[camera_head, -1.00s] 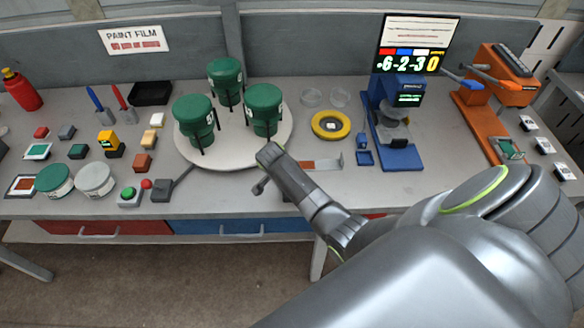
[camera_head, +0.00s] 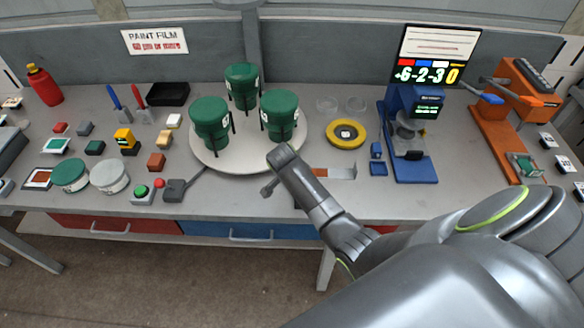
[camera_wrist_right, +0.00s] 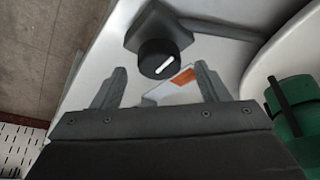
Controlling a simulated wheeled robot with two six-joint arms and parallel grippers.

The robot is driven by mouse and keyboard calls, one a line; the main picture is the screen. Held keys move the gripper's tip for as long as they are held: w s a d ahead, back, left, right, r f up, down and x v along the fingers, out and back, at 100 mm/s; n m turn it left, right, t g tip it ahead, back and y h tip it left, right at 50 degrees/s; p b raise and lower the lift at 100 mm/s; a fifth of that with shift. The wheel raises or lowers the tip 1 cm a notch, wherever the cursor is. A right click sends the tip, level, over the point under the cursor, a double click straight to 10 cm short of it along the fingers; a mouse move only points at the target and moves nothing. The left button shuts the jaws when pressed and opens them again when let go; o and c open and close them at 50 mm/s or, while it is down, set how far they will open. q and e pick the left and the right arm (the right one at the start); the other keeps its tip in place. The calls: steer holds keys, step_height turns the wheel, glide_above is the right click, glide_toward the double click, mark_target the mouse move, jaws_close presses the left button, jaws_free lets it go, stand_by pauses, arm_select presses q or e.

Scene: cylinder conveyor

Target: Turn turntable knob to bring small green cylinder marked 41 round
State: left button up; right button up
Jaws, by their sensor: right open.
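The pale round turntable (camera_head: 240,160) bears three dark green cylinders: a back one (camera_head: 243,88), a left one (camera_head: 210,122) and a right one (camera_head: 280,116). Their labels are too small or turned away to read, so I cannot tell which is 41. A grey block (camera_head: 175,190) with a bar toward the turntable stands at its front left. In the right wrist view, a black knob (camera_wrist_right: 158,58) with a white line sits on this block. My right gripper (camera_wrist_right: 160,85) is open, its fingers apart and short of the knob. My left gripper is not in view.
A green button box (camera_head: 142,194) and two round tins, one green (camera_head: 70,175) and one pale (camera_head: 109,176), stand left of the knob block. A flat metal piece with an orange patch (camera_head: 321,173) lies by my right arm. A yellow ring (camera_head: 345,134) and blue instrument (camera_head: 411,165) are farther right.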

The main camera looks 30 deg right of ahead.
steer(key=v, duration=1.5)
steer(key=shift+p, duration=0.4)
